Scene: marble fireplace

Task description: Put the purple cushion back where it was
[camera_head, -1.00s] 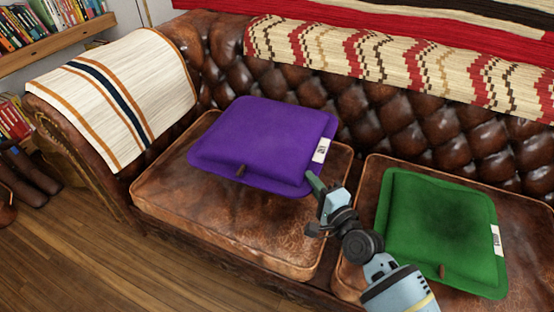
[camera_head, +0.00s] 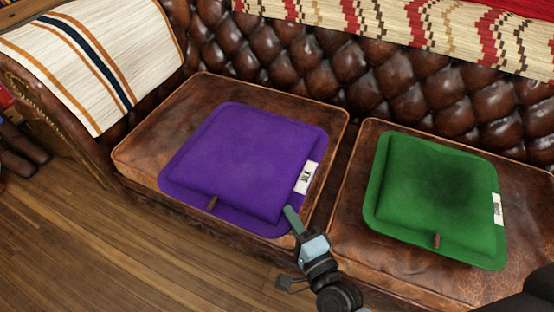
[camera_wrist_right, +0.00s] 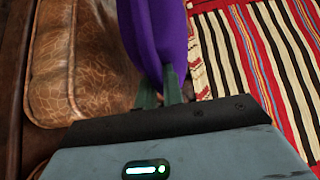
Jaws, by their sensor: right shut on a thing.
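The purple cushion (camera_head: 243,165) is over the left seat of the brown leather sofa, with a white label on its right side and a small brown tab at its front edge. My right gripper (camera_head: 290,214) is shut on the cushion's front right corner. In the right wrist view the green fingers (camera_wrist_right: 160,92) pinch the purple cushion (camera_wrist_right: 155,35), which stretches away from them. I cannot tell whether the cushion touches the seat all along its underside. My left gripper is not in view.
A green cushion (camera_head: 435,200) lies on the right seat. A striped cloth (camera_head: 95,55) covers the left armrest, and a patterned blanket (camera_head: 420,30) hangs over the backrest. The left seat (camera_head: 185,105) is bare behind the purple cushion. Wooden floor (camera_head: 110,245) lies in front.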

